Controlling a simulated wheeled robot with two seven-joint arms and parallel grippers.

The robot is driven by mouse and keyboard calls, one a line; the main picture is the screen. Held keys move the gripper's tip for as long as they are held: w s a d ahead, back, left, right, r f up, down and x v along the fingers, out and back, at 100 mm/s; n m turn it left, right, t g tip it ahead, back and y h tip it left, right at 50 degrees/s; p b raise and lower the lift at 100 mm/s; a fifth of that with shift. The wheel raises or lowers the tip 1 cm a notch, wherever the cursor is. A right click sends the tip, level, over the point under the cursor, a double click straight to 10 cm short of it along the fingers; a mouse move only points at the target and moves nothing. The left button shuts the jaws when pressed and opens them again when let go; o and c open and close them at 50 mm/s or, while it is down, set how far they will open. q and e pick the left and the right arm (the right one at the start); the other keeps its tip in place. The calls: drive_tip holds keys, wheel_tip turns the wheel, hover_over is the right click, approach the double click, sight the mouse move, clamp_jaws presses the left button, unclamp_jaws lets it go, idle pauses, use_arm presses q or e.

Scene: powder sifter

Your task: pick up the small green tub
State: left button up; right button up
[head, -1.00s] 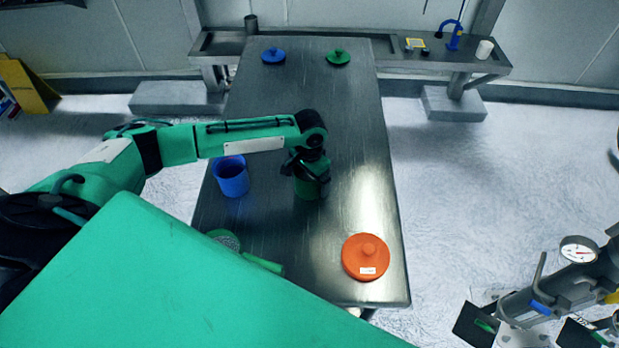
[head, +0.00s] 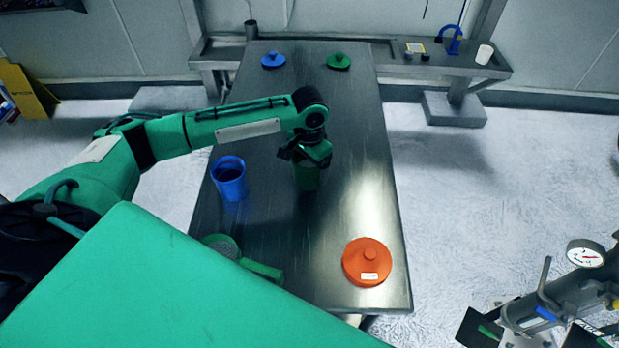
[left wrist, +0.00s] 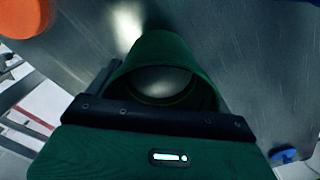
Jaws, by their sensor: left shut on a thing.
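The small green tub (head: 307,178) is at the middle of the metal table, under my left gripper (head: 309,158). My left gripper is shut on it from above. In the left wrist view, the green tub (left wrist: 183,52) shows its open round mouth, with part of its near side hidden behind the gripper (left wrist: 160,117). The tub looks roughly upright; whether its base is clear of the table is hard to tell. My right gripper is not in view.
A blue tub (head: 230,181) stands left of the green one. A green sieve-like tool (head: 262,270) and an orange lid (head: 367,262) lie nearer. Blue (head: 273,59) and green (head: 338,61) lids lie at the far end. Clear table (head: 352,140) lies right of the gripper.

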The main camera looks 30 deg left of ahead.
use_arm(q)
wheel_tip(320, 180, up, 13)
drive_tip(key=b, duration=0.2)
drive_tip(key=shift+r, duration=0.15)
wheel_tip(320, 180, up, 5)
drive_tip(key=p, duration=0.6)
idle(0.3)
idle(0.3)
